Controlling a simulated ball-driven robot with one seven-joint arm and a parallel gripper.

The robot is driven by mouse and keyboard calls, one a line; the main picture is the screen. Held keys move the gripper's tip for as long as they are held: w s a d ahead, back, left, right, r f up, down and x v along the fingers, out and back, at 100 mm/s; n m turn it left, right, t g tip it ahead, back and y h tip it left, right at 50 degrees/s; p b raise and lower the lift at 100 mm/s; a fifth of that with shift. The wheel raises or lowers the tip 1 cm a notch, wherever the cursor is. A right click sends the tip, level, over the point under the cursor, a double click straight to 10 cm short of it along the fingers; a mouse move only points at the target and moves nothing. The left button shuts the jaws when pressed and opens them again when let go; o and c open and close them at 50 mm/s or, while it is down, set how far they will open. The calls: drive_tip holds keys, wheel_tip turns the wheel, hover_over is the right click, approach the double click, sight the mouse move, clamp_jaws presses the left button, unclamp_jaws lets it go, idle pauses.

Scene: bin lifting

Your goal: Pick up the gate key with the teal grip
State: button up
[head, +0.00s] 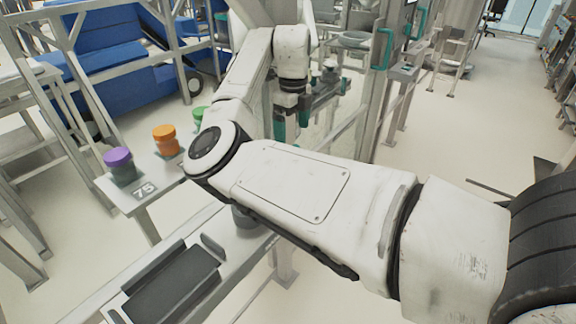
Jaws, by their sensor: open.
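My gripper (291,119) hangs at the end of my arm, upper centre, pointing down. Its two dark green fingers are apart and nothing shows between them. I cannot make out a gate key with a teal grip for certain. Small teal parts show on a rack (326,92) just right of my gripper, too small to identify. My arm crosses the middle of the view and hides much of what lies behind and below it.
Jars with purple (118,157), orange (165,132) and green lids stand on a shelf marked 75 (144,191). A dark tray (170,288) lies on the bench at lower left. Teal handles (384,49) are fixed to a metal frame. Open floor (470,120) is at right.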

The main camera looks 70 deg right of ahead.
wheel_tip(320, 180, down, 3)
drive_tip(key=shift+f, duration=0.15)
drive_tip(key=shift+w+a+f+p, duration=0.1)
drive_tip(key=shift+f+p, duration=0.4)
drive_tip(key=shift+f, duration=0.9)
drive_tip(key=shift+w+a+f+p, duration=0.1)
drive_tip(key=shift+f+p, duration=0.35)
drive_tip(key=shift+f, duration=0.9)
drive_tip(key=shift+r, duration=0.1)
drive_tip(key=c, duration=1)
